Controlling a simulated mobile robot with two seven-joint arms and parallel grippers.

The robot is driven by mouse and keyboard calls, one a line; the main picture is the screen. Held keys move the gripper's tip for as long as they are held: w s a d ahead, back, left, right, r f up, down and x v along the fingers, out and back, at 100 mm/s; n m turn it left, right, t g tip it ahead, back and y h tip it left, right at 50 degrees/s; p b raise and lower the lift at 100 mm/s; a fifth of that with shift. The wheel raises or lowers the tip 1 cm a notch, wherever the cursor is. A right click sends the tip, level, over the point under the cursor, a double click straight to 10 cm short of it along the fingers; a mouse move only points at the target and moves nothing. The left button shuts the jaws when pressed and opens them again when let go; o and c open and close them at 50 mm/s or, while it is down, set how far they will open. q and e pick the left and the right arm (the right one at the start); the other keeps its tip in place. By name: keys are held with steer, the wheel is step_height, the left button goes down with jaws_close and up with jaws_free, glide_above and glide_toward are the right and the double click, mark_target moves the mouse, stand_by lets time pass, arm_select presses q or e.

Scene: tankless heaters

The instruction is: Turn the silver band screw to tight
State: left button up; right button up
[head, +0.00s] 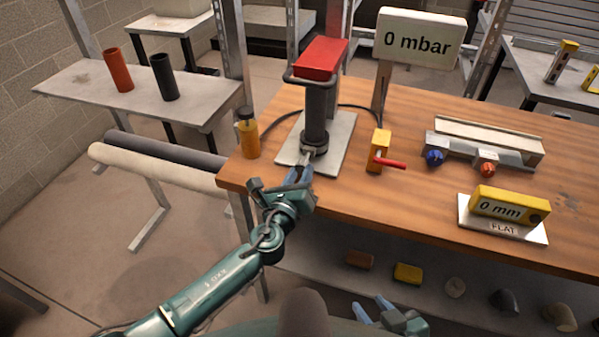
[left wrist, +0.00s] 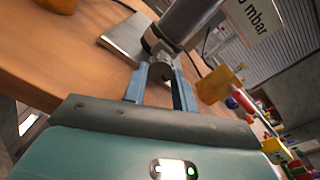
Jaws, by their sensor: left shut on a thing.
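The silver band screw (left wrist: 160,70) sticks out from a band near the foot of a dark upright pipe (head: 316,112) on a grey plate. My left gripper (head: 304,168) reaches in from the front, and in the left wrist view its blue fingers (left wrist: 160,82) are shut around the screw head. In the head view the fingers partly hide the screw. I cannot tell how tight the screw is. My right gripper (head: 385,312) is low at the bottom edge of the head view, in front of the bench, with its fingers apart and nothing visible between them.
A sign reads 0 mbar (head: 420,40). A yellow valve with a red handle (head: 379,150) stands right of the pipe, and an orange bottle (head: 247,135) left of it. A yellow 0 mm gauge (head: 507,205) sits at the right. The wooden bench top (head: 415,205) is clear at the front middle.

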arm_select(q)
steer(key=shift+m, duration=0.3)
stand_by(0.4)
steer(key=o, duration=0.7)
steer(key=shift+s, duration=0.15)
steer(key=v, duration=1.3)
